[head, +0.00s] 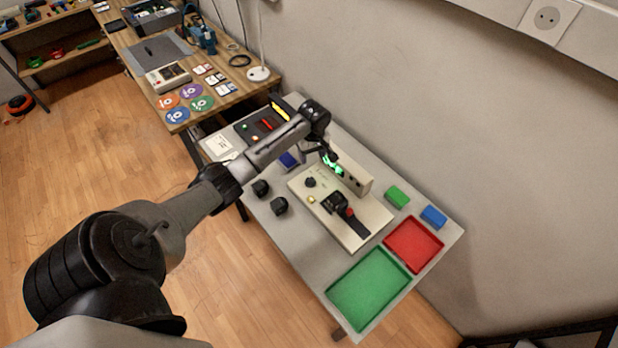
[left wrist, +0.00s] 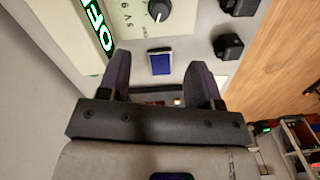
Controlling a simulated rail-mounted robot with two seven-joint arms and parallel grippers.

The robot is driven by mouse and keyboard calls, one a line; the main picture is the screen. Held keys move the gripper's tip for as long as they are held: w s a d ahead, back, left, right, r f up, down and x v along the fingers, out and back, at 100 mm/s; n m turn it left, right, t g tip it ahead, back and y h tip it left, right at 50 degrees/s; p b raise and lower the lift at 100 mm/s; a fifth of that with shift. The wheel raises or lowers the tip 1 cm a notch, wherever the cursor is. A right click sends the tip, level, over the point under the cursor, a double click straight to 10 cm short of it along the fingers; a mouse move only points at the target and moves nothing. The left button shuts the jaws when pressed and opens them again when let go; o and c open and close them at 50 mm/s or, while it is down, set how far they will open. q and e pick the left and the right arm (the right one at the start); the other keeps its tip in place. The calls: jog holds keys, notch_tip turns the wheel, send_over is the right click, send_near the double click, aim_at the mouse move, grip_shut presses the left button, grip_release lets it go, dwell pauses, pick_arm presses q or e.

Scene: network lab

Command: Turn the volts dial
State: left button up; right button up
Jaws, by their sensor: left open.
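The dial (head: 310,182) is a dark round knob on the cream panel (head: 365,235), near its left end. In the left wrist view the dial (left wrist: 160,9) is at the top edge, partly cut off, with a pale pointer mark; its lettering is too small to read surely. The green-lit display (head: 333,164) stands upright behind the dial; its digits (left wrist: 96,25) show at the top left of the wrist view. My left gripper (head: 323,153) is open and empty, above the far left end of the panel, apart from the dial. My right gripper is not in view.
A blue block (left wrist: 160,62) lies beyond my open fingers. A black lever (head: 340,204) is on the panel. Green tray (head: 368,290) and red tray (head: 413,245) lie to the right. The wall is close behind.

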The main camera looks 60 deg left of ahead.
aim_at(310, 179)
pick_arm(q)
jog(key=f+b, duration=0.1)
jog(key=f, duration=0.6)
jog(key=f+b, duration=0.2)
jog(key=f, duration=0.4)
jog(key=shift+s+f, duration=0.2)
jog(key=shift+f, duration=0.15)
jog(key=shift+a, duration=0.1)
jog(key=shift+c, duration=0.7)
jog(key=c, duration=0.8)
